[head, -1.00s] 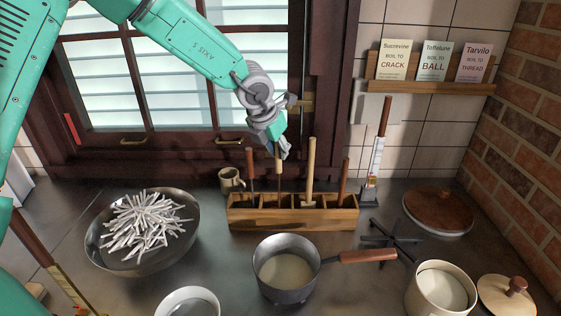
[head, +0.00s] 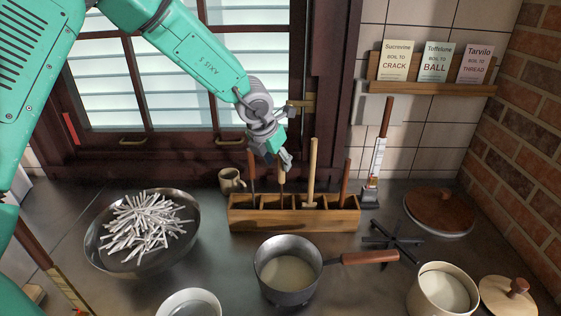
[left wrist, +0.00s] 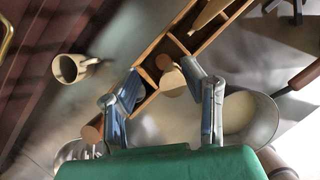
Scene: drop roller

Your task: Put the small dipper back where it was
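A light wooden handle, which seems to be the small dipper's (head: 281,176), stands upright in a slot of the wooden rack (head: 290,221). Its lower end is hidden inside the rack. My left gripper (head: 284,162) is at the top of this handle. In the left wrist view the fingers (left wrist: 163,78) are spread, and the round handle end (left wrist: 172,83) shows between them, closer to the right finger. A gap shows on the left side. My right gripper is in neither view.
A taller light handle (head: 312,170) stands just right of the gripper, and dark handles (head: 345,180) stand at the rack's sides. A mug (head: 231,180) is behind the rack. A saucepan (head: 287,270) is in front, a wok of white sticks (head: 105,250) left.

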